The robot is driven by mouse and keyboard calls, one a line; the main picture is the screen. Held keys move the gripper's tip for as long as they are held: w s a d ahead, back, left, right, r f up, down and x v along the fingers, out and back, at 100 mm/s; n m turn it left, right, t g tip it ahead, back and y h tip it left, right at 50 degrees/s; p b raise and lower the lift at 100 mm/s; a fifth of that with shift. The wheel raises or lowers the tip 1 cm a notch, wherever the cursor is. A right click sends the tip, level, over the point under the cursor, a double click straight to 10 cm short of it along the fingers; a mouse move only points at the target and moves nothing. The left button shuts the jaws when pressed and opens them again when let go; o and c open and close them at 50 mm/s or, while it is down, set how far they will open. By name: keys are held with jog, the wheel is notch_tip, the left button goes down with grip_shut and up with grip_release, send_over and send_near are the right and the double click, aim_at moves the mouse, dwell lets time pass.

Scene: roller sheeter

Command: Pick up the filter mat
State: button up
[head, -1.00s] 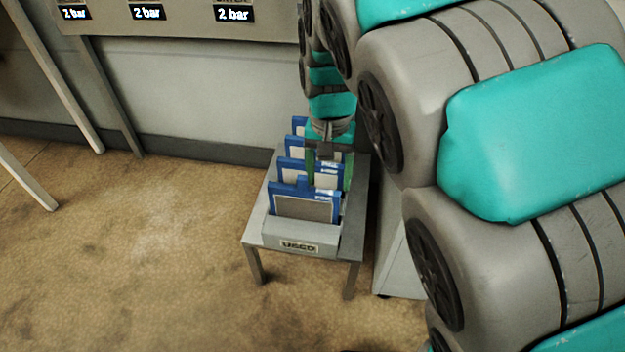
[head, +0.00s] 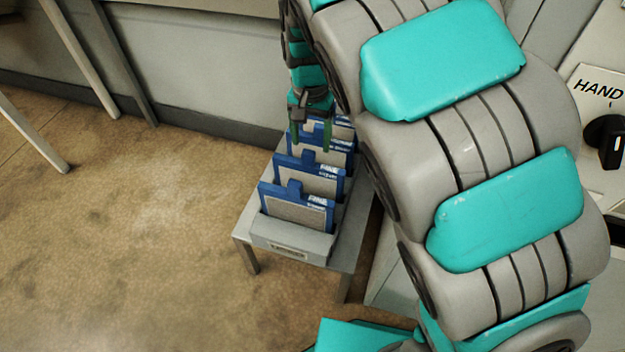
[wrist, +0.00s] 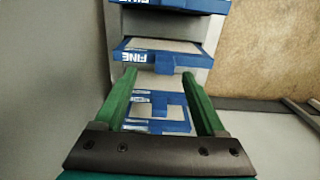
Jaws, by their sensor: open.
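Several filter mats stand upright in a row in a grey rack on a small table. Each has a blue frame with a top tab and a pale grey panel; the front filter mat (head: 297,211) is nearest the head camera. My gripper (head: 311,140) is over the rear part of the row, its green fingers pointing down. In the wrist view my gripper (wrist: 165,76) is open, and a blue-framed filter mat (wrist: 158,108) shows between and below its fingers. Another filter mat marked FINE (wrist: 168,55) lies just beyond the fingertips. I cannot tell whether the fingers touch any mat.
The rack's front wall (head: 290,242) carries a label. The small grey table (head: 345,262) stands on a brown floor (head: 130,240) that is open to the left. A grey wall is behind. A white panel marked HAND (head: 597,88) is at the right.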

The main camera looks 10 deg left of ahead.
aim_at(308, 152)
jog(key=f, duration=0.5)
jog(key=shift+w+a+f+p, duration=0.2)
jog(key=shift+a+f+p, duration=0.15)
jog(key=shift+a, duration=0.05)
grip_shut()
dwell(1.1)
